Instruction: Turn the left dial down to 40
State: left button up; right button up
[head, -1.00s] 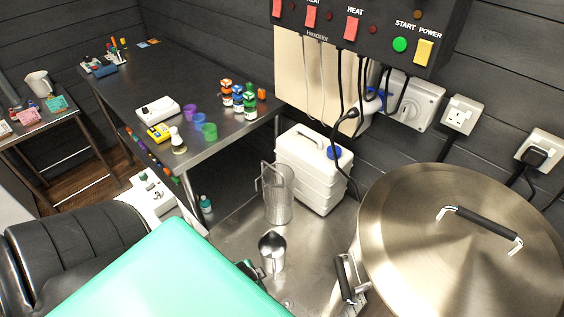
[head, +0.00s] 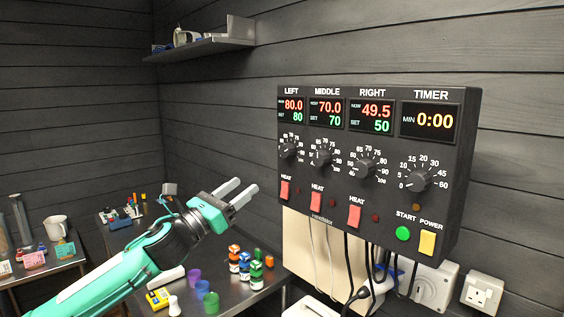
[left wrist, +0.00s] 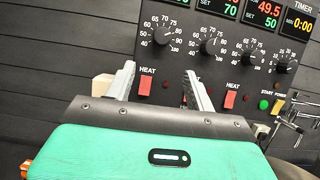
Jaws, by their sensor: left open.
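The left dial (head: 289,150) is a black knob at the left of the dark control panel (head: 450,236). The display above it (head: 291,111) reads NOW 80.0 and SET 80. In the left wrist view the left dial (left wrist: 162,36) is above and ahead of the fingers. My left gripper (head: 238,190) is open and empty, left of the panel and apart from it, a little lower than the dial. In the left wrist view its two fingers (left wrist: 159,86) point toward the panel, with a HEAT switch (left wrist: 145,83) showing between them. My right gripper is not in view.
The middle dial (head: 322,157), right dial (head: 364,166) and timer dial (head: 418,179) sit close to the right. Red HEAT switches (head: 317,202) lie below. Small bottles (head: 257,274) and cups (head: 195,277) stand on the table under my left arm. A shelf (head: 200,47) hangs at upper left.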

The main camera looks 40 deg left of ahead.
pick_arm(q)
jog(key=p, duration=0.2)
send_near(284, 154)
jog(key=shift+x, duration=1.65)
jog(key=shift+p+x, duration=1.15)
jog(key=shift+x, duration=0.7)
jog(key=shift+p+x, duration=0.45)
jog(key=shift+x, duration=0.4)
jog(key=c, duration=1)
